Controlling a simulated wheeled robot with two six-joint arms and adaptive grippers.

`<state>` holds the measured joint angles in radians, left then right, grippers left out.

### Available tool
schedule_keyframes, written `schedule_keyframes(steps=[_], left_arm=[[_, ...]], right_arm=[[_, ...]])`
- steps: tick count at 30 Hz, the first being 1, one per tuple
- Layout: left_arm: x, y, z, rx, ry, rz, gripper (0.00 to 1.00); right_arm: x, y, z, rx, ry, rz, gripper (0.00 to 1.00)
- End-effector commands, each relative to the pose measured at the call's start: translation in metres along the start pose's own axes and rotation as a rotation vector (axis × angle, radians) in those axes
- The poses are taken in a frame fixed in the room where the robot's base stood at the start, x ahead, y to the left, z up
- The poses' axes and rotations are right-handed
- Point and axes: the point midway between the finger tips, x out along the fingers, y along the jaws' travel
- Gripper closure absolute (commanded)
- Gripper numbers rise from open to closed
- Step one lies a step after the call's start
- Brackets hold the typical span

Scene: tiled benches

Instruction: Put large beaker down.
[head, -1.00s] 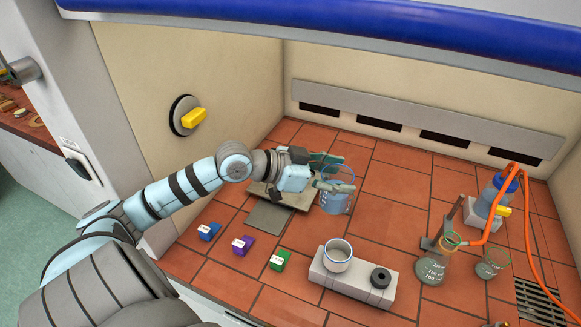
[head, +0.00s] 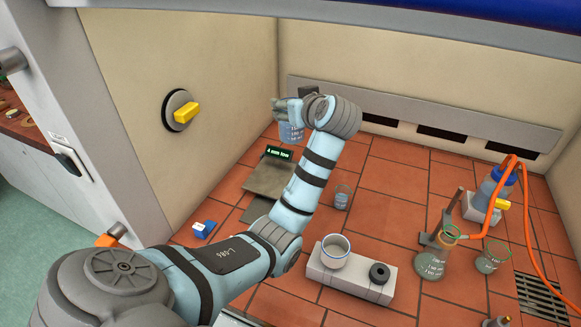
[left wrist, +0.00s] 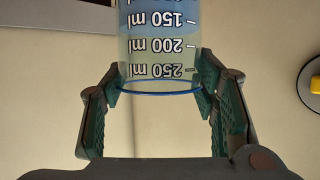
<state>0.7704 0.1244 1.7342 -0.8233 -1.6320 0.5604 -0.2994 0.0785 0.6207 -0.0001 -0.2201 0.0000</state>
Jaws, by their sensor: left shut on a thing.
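The large beaker (head: 291,132) is clear, with a blue rim, volume marks and bluish liquid. It is held up in the air by the back wall, beyond the balance (head: 262,181). My right gripper is not in view.
A small beaker (head: 342,198) stands on the tiles right of my arm.

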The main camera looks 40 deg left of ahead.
Motion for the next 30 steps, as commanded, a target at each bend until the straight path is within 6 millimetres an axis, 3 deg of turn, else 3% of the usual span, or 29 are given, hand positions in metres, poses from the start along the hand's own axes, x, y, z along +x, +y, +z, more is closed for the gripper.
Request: schedule_keyframes(steps=[3, 9, 18, 25, 26, 29, 30], left_arm=[[0.018, -0.001, 0.044, 0.009, -0.003, -0.002, 0.84], [0.043, 0.000, 0.103, 0.006, 0.000, 0.000, 0.84], [0.063, 0.000, 0.150, 0.005, 0.002, 0.002, 0.84], [0.065, 0.000, 0.155, 0.002, 0.002, 0.003, 0.84], [0.065, 0.000, 0.156, 0.003, 0.001, 0.002, 0.41], [0.065, 0.000, 0.155, 0.003, 0.001, 0.002, 0.26], [0.065, 0.000, 0.155, 0.003, 0.001, 0.002, 0.26]], right_arm=[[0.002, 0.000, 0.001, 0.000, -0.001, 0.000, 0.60], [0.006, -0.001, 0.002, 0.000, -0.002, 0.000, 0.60], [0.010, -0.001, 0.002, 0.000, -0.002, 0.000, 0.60], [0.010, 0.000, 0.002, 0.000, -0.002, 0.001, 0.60], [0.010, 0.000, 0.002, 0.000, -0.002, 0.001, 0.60], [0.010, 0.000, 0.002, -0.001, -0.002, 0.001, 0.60], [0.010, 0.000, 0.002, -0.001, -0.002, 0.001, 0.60]])
